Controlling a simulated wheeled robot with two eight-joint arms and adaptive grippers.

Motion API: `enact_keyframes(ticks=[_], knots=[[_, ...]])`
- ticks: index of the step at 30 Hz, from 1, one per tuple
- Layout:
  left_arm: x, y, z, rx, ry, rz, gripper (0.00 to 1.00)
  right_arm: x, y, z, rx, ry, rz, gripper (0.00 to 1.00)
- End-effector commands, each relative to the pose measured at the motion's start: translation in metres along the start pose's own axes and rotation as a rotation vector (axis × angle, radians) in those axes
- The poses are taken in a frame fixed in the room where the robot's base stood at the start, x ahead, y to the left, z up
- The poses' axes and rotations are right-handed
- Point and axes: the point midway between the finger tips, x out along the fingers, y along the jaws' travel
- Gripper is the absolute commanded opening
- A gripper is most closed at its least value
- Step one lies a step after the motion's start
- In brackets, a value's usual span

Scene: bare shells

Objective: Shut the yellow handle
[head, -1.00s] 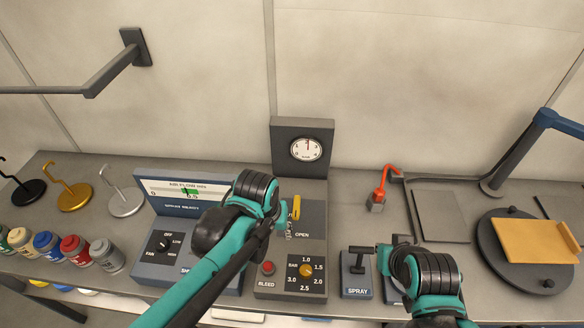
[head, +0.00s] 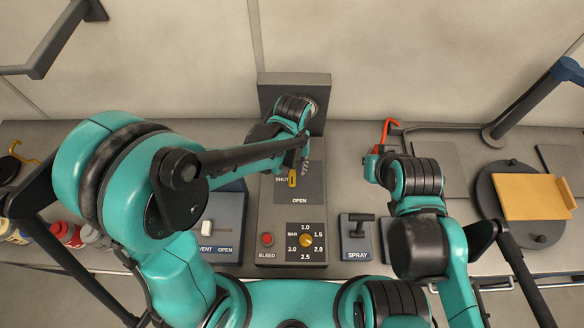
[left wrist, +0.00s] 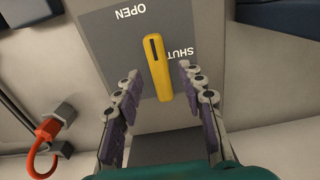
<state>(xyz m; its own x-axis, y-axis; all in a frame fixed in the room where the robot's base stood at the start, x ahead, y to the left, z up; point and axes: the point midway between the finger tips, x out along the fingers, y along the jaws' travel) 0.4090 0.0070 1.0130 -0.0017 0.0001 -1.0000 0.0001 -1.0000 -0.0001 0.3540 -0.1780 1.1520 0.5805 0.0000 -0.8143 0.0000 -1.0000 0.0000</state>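The yellow handle (head: 292,178) is on the grey panel of the middle console (head: 291,218), by the SHUT label and above the OPEN label in the head view. In the left wrist view the handle (left wrist: 158,68) lies across part of the SHUT lettering, its slotted end toward OPEN. My left gripper (head: 300,165) is at the handle's far end. Its two fingers are open in the left wrist view (left wrist: 158,82), one on each side of the handle with gaps. My right gripper (head: 374,167) is near the red hook; its fingers are too small to read.
The console has a red BLEED button (head: 267,239) and a BAR dial (head: 306,241). A SPRAY lever box (head: 357,240) stands to the right. The red hook (head: 390,130) is behind my right gripper. A round dark stand with an orange plate (head: 535,197) is at far right.

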Motion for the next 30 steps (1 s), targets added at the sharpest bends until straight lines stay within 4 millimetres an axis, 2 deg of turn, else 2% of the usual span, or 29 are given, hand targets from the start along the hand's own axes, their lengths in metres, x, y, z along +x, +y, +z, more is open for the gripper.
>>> enact_keyframes(ticks=[3,11,12,16,30], knots=[[0.0086,-0.0002,0.0002,0.0,0.0,0.0,0.4,0.0019,0.0,0.0013,0.0,0.0,0.0,0.0],[0.0096,-0.0002,0.0002,0.0,0.0,0.0,0.4,0.0016,0.0,0.001,0.0,0.0,0.0,0.0],[0.0096,-0.0002,0.0002,0.0,0.0,0.0,0.34,0.0016,0.0,0.001,0.0,0.0,0.0,0.0],[0.0095,-0.0002,0.0002,0.0,0.0,0.0,0.0,0.0016,0.0,0.001,0.0,0.0,0.0,0.0],[0.01,-0.0002,0.0004,0.059,0.0,0.0,0.0,0.0038,0.0,0.0026,0.0,0.0,0.0,0.0]])
